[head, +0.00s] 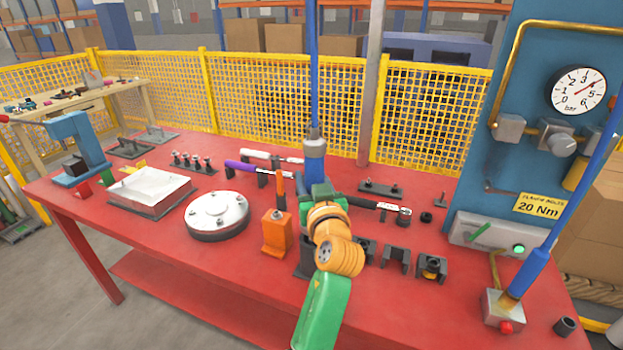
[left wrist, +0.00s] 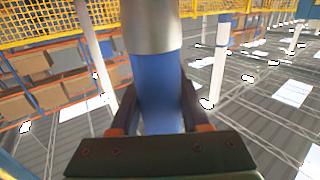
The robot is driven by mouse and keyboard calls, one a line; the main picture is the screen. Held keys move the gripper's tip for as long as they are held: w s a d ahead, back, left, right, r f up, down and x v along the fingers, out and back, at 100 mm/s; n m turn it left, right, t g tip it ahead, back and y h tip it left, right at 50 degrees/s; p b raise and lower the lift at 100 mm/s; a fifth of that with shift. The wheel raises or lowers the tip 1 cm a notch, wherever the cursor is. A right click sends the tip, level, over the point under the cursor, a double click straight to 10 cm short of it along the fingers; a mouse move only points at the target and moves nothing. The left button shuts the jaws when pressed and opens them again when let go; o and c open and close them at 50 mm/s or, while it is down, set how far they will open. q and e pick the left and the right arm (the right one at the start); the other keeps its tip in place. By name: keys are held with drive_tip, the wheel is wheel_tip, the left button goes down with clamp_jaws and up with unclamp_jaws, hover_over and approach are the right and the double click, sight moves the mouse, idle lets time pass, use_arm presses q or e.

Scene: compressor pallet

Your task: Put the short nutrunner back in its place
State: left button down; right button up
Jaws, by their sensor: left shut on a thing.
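My left gripper (head: 318,190) is shut around the blue body of a nutrunner (head: 315,148), which stands upright above the middle of the red table. A blue hose (head: 313,60) runs straight up from its grey top. In the left wrist view both fingers clasp the blue body (left wrist: 158,85), with a metal collar above it. My gripper and wrist hide its lower end. A dark stand (head: 304,270) shows partly behind my wrist; I cannot tell whether the tool touches it. A second blue nutrunner (head: 528,275) on a hose leans at a metal block on the right. My right gripper is not in view.
Left of my gripper are an orange holder (head: 277,232) and a round metal cover (head: 217,213). Black holders (head: 397,260) and a black-handled wrench (head: 372,204) lie to its right. A blue panel with a gauge (head: 578,91) stands at right. The table's front left is clear.

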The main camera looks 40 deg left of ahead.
use_arm(q)
drive_tip(key=shift+f+b, duration=1.55)
drive_tip(key=c, duration=0.7)
unclamp_jaws()
drive_tip(key=shift+c, duration=0.2)
drive_tip(key=o, duration=0.4)
drive_tip(key=shift+s+d+r, duration=0.1)
drive_tip(key=shift+s, duration=0.05)
